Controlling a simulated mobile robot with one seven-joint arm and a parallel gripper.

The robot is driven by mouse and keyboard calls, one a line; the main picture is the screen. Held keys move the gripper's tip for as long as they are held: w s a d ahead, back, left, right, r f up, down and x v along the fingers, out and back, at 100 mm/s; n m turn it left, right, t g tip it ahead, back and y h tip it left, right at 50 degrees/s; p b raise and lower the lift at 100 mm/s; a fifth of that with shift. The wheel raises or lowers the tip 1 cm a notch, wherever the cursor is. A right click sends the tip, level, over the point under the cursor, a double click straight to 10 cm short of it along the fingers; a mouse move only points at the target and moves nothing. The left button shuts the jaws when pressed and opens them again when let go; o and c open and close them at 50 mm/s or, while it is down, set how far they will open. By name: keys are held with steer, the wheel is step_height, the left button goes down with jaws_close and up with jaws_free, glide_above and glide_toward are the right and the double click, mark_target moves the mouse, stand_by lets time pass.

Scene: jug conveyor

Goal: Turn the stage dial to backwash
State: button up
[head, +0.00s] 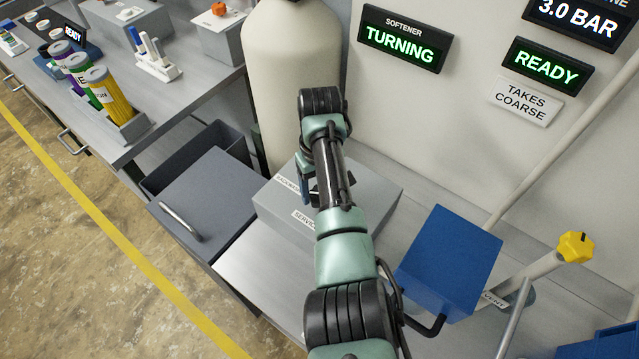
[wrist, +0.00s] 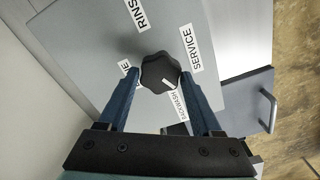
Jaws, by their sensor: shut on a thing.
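The stage dial (wrist: 160,72) is a black lobed knob on top of a grey box (wrist: 92,48). Labels around it read RINSE, SERVICE (wrist: 185,48) and BACKWASH (wrist: 179,106), with one more partly hidden by a finger. The dial's small white mark points down and slightly right, roughly toward the near end of the BACKWASH label. My gripper (wrist: 159,76) is shut on the dial, one blue finger on each side. In the head view the grey box (head: 380,200) is below my arm, which hides the dial. The softener sign (head: 403,42) reads TURNING.
A cream tank (head: 292,80) stands behind the box. A blue box (head: 449,262) and a yellow knob (head: 574,247) are to the right. A bench (head: 185,70) holds coloured cylinders. Another sign (head: 547,66) reads READY.

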steer(key=m+p, duration=0.1)
steer(key=m, duration=0.4)
steer(key=shift+w+r, duration=0.1)
steer(key=shift+r, duration=0.05)
steer(key=shift+d+m, duration=0.1)
steer(key=shift+m, duration=0.2)
stand_by(0.3)
steer(key=o, duration=1.4)
steer(key=shift+c, duration=0.2)
step_height(320, 180, up, 13)
